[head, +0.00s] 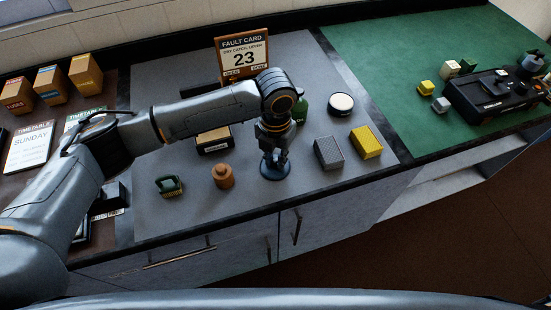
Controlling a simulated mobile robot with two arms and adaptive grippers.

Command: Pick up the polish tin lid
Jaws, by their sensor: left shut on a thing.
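My left gripper (275,151) points down over the grey mat and is shut on a blue round disc, which looks like the polish tin lid (275,173). The fingers hide the middle of the lid; its blue rim shows around them. I cannot tell whether the lid touches the mat or is just above it. A round tin (340,104) with a pale top and dark side stands apart, behind and to the right. My right gripper is not in view.
A grey block (328,152) and a yellow block (366,142) stand right of the gripper. A brown knobbed pot (222,175) and a green-topped brush (169,186) are left. A fault card (242,57) stands behind. The mat's front right is clear.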

